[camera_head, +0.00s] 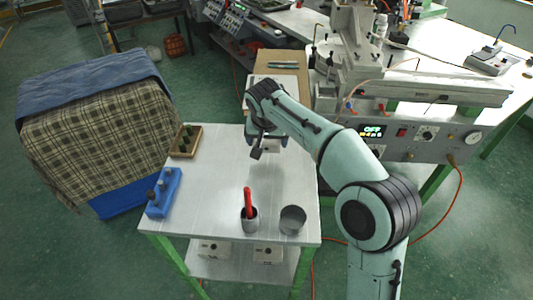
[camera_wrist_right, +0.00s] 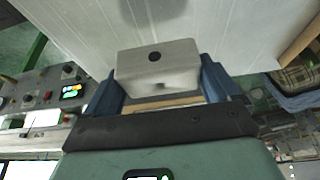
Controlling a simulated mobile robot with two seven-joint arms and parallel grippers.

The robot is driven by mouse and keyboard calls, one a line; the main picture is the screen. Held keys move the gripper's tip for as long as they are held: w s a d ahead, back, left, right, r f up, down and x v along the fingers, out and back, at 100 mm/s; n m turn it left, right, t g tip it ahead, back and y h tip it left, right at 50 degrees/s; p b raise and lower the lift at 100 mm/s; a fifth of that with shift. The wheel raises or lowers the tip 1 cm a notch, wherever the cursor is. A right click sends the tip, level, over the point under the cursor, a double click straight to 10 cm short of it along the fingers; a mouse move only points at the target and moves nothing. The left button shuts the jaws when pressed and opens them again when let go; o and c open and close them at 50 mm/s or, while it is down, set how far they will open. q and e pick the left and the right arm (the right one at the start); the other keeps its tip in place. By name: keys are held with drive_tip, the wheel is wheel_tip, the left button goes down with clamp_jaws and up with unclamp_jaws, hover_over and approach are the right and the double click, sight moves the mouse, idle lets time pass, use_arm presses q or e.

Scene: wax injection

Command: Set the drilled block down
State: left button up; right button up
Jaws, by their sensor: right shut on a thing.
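The drilled block is a pale grey block with a dark round hole in its face. In the right wrist view the drilled block (camera_wrist_right: 180,57) sits between the two blue-grey fingers of my right gripper (camera_wrist_right: 162,80), which is shut on it. In the head view my right gripper (camera_head: 265,140) hangs over the far part of the white table (camera_head: 225,175), and the arm hides most of the block. A dark shadow lies on the white surface beyond the block in the wrist view, and the block looks held above the table. My left gripper is not in view.
On the table stand a wooden rack (camera_head: 185,141), a blue rack (camera_head: 163,193), a cup with a red-handled tool (camera_head: 249,213) and a grey metal cup (camera_head: 293,219). The table's middle is clear. A machine (camera_head: 400,130) with an "OFF" display stands at right.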

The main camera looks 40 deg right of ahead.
sight(267, 159)
drive_tip(key=shift+f+b, duration=0.5)
drive_tip(key=shift+f, duration=1.65)
drive_tip(key=shift+f, duration=0.2)
drive_tip(key=o, duration=1)
drive_tip(key=shift+o, duration=0.2)
drive_tip(key=shift+r, duration=0.1)
drive_tip(key=shift+a+r, duration=0.1)
drive_tip(key=shift+r, duration=0.2)
drive_tip(key=p+v, duration=0.2)
drive_tip(key=v, duration=0.9)
drive_tip(key=shift+r, duration=0.25)
drive_tip(key=shift+s, duration=0.1)
